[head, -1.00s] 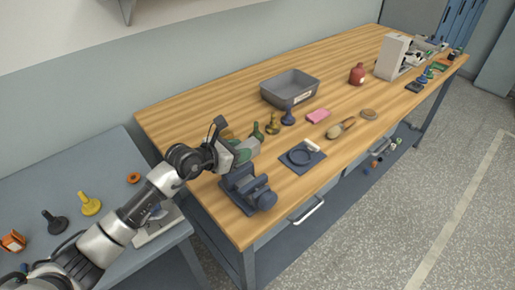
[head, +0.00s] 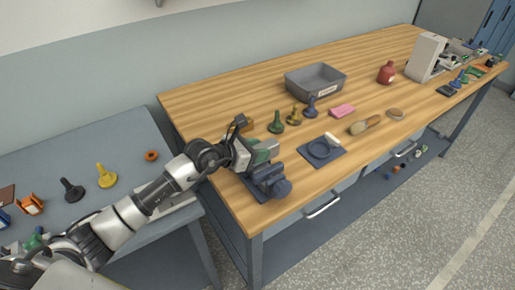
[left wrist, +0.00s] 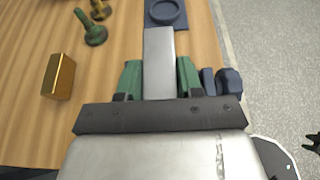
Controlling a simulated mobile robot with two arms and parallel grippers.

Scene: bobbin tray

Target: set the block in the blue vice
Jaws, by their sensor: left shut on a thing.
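My left gripper (head: 266,151) is over the near left corner of the wooden bench, with green fingertips. In the left wrist view the gripper (left wrist: 159,80) is shut on a grey metal block (left wrist: 159,60), which sticks out beyond the fingers. The blue vice (head: 270,182) stands on the bench just below the gripper in the head view. Part of the vice (left wrist: 228,82) shows right of the fingers in the left wrist view. The gripper hides the vice's jaws, so I cannot tell whether the block touches them.
A gold block (left wrist: 58,77) and a green bobbin (head: 277,122) stand behind the gripper. A blue plate with a ring (head: 320,151) lies right of the vice. A grey tray (head: 316,80) stands farther back. Bench space around the tray is mostly clear.

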